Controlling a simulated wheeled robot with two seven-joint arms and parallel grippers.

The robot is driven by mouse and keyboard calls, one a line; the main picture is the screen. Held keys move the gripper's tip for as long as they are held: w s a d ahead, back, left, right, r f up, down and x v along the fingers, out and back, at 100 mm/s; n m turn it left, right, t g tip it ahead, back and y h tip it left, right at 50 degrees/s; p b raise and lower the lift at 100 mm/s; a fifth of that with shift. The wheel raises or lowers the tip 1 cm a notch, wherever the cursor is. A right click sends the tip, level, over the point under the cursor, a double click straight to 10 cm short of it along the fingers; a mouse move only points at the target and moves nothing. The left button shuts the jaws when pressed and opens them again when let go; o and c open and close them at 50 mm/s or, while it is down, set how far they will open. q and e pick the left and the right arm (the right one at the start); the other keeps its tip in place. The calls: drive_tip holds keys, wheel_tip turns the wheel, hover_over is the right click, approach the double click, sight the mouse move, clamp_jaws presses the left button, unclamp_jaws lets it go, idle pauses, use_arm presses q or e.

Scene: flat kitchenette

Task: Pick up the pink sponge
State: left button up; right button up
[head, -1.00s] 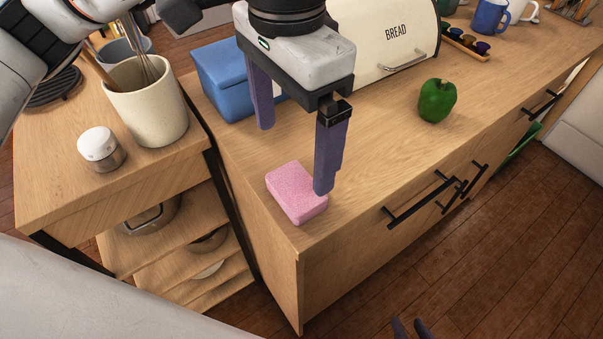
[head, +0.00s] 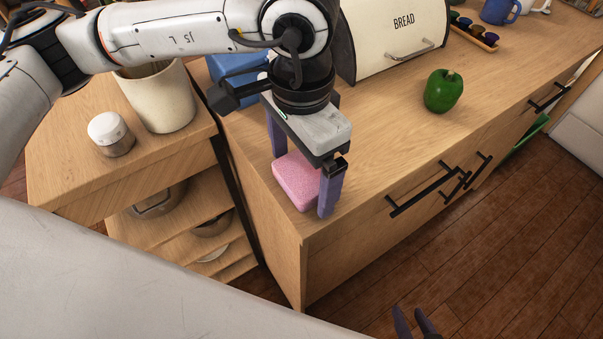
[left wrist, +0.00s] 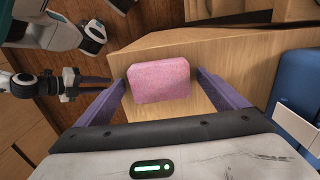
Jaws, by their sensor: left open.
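The pink sponge (head: 296,181) lies flat on the wooden counter near its front left corner. My left gripper (head: 304,186) points down over it, with one purple finger on each side. Its fingers are open and the sponge sits between them in the picture; I cannot tell whether they touch it. In the left wrist view the sponge (left wrist: 160,81) lies between the two spread fingers of the left gripper (left wrist: 161,82), clear of both. My right gripper (head: 412,318) shows only its two fingertips, slightly apart, low over the floor; it also shows in the left wrist view (left wrist: 92,81).
A blue container (head: 233,66) and a cream bread box (head: 395,45) stand behind the gripper. A green pepper (head: 443,91) sits to the right. A side cart at left holds a utensil crock (head: 158,98) and a jar (head: 110,134). The counter between sponge and pepper is clear.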

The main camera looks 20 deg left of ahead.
sight(301, 174)
use_arm(q)
drive_tip(key=c, duration=1.1)
wheel_tip(301, 174, up, 10)
drive_tip(key=shift+b, duration=0.4)
drive_tip(key=o, duration=0.4)
drive_tip(key=c, duration=0.3)
drive_tip(key=shift+c, duration=0.3)
